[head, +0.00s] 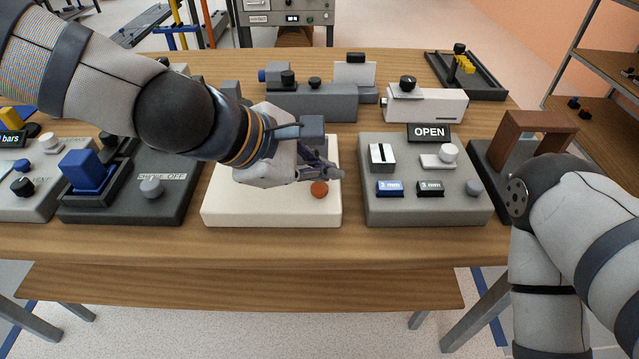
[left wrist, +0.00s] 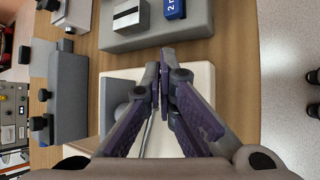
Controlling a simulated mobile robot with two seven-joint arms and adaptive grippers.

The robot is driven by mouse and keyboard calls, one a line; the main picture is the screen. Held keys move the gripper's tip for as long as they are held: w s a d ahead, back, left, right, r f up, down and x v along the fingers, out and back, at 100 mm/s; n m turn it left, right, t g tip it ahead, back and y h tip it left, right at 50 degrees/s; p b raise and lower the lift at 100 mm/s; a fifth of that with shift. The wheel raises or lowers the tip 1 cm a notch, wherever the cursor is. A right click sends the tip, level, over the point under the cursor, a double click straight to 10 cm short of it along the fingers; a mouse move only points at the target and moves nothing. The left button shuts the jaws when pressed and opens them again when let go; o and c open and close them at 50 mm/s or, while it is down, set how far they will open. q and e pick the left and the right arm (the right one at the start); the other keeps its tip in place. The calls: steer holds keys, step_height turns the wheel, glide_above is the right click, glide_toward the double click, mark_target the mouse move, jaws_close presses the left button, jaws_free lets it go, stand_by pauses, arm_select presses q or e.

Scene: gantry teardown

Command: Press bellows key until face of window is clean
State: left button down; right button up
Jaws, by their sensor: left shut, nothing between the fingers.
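A cream base (head: 225,205) stands at the middle of the table, with a small orange-red round button (head: 319,189) near its right front and a dark grey block (head: 312,127) at its back. I cannot tell for sure which part is the bellows key, and no window face can be made out. My left gripper (head: 340,174) is shut and empty, over the right side of the base, just above and right of the button. In the left wrist view the closed fingers (left wrist: 164,75) cover part of the base (left wrist: 199,78); the button is hidden there. My right gripper is out of view.
Left is a dark unit with a blue block (head: 86,172). Grey housings (head: 310,103) stand behind. A brown arch (head: 535,122) is at the right. The front table strip is clear.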

mark_target(321, 191)
arm_select(q)
steer(key=shift+f, duration=0.35)
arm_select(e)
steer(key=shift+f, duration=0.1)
arm_select(q)
steer(key=shift+f+b, duration=0.3)
steer(key=shift+f, duration=0.3)
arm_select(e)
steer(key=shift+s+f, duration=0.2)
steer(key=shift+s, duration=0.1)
arm_select(q)
steer(key=shift+r, duration=0.1)
steer(key=shift+r+p, duration=0.8)
steer(key=shift+r, duration=0.1)
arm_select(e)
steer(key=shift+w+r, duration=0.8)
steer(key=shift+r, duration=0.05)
arm_select(q)
steer(key=shift+r+p, duration=1.65)
steer(key=shift+r, duration=1.05)
steer(key=shift+f, duration=0.2)
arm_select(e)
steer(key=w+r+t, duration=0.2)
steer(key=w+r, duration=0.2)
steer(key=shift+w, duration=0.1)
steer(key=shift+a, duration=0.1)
